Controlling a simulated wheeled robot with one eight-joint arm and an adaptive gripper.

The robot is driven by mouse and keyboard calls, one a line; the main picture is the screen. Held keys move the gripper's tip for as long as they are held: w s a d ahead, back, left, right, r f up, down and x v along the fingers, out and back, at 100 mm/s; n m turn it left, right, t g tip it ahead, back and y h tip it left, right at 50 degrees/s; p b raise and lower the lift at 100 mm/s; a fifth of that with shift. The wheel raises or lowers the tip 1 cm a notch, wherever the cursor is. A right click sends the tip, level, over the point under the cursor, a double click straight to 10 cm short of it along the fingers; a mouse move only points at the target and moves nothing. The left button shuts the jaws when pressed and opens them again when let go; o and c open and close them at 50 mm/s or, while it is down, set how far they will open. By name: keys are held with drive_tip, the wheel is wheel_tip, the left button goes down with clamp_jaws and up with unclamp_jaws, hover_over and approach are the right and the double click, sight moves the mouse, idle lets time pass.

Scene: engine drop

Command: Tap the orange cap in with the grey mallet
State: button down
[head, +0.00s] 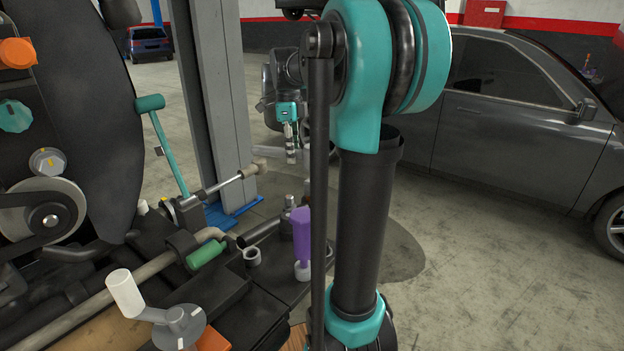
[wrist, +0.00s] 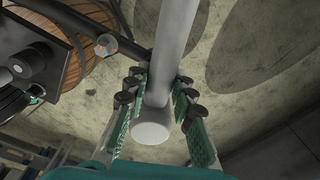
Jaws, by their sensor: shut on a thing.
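An orange cap (head: 17,53) sits on the dark engine at the far upper left of the head view. My gripper (head: 291,155) hangs well to the right of it, beyond the bench and partly beside my own arm. In the wrist view my gripper (wrist: 160,98) is shut on a grey shaft, which I take to be the grey mallet's handle (wrist: 174,45). The handle runs up out of the picture and its rounded end shows near my palm. The mallet's head is not visible in the wrist view. The cap is not in the wrist view.
A teal-handled lever (head: 168,150), a green handle (head: 206,253), a purple handle (head: 301,225) and a white-handled crank (head: 125,293) stick up around the engine. A grey post (head: 218,90) stands behind. A dark car (head: 530,125) is at right; floor between is open.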

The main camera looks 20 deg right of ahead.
drive_tip(key=shift+f, duration=0.75)
idle(0.3)
drive_tip(key=shift+r, duration=0.1)
drive_tip(key=shift+r, duration=0.25)
drive_tip(key=shift+f, duration=0.1)
idle(0.3)
drive_tip(key=shift+f, duration=0.6)
idle(0.3)
drive_tip(key=shift+r, duration=2.5)
